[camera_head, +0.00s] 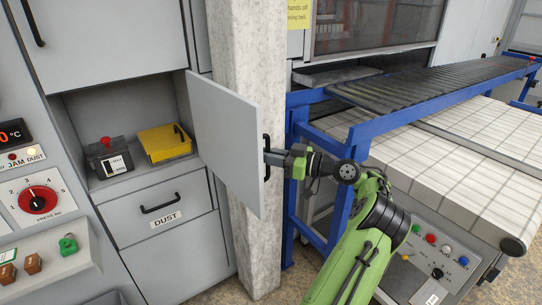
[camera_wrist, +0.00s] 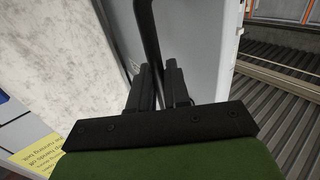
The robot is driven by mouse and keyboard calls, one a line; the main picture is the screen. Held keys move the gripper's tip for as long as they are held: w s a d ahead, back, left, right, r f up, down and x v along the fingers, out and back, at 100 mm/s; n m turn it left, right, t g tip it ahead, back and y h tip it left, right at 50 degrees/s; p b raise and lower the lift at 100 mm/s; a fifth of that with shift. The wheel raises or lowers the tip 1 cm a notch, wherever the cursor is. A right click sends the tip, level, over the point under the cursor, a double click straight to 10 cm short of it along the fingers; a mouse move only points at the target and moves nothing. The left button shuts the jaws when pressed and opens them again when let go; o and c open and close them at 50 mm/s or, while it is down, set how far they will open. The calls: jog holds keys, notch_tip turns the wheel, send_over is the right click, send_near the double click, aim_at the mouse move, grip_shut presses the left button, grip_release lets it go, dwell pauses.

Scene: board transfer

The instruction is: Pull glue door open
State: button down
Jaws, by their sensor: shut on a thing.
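The glue door (camera_head: 228,142) is a light grey panel in the head view, swung well out from its cabinet on the right-hand side of the opening. Its black bar handle (camera_head: 266,158) is on the door's free edge. My gripper (camera_head: 272,158) is shut on this handle. The wrist view shows the two dark fingers (camera_wrist: 160,88) on either side of the black handle bar (camera_wrist: 150,35), with the grey door face (camera_wrist: 205,50) behind. The open compartment (camera_head: 120,110) holds a dark box with a red knob (camera_head: 110,158) and a yellow case (camera_head: 164,143).
A pale concrete pillar (camera_head: 252,50) stands right behind the door. A blue-framed roller conveyor (camera_head: 430,85) and a white tiled belt (camera_head: 470,150) lie to the right. Below the compartment is a closed drawer labelled DUST (camera_head: 165,219). A control panel (camera_head: 35,195) is at left.

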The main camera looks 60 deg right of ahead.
jog(key=c, duration=1.5)
grip_release()
jog(key=shift+w+r, duration=0.25)
jog(key=shift+o, duration=1.3)
jog(key=shift+w+f, duration=0.2)
jog(key=shift+w, duration=0.15)
jog(key=s+d+p, duration=0.1)
jog(key=s+p, duration=0.5)
jog(key=s, duration=1)
jog(key=shift+d, duration=0.3)
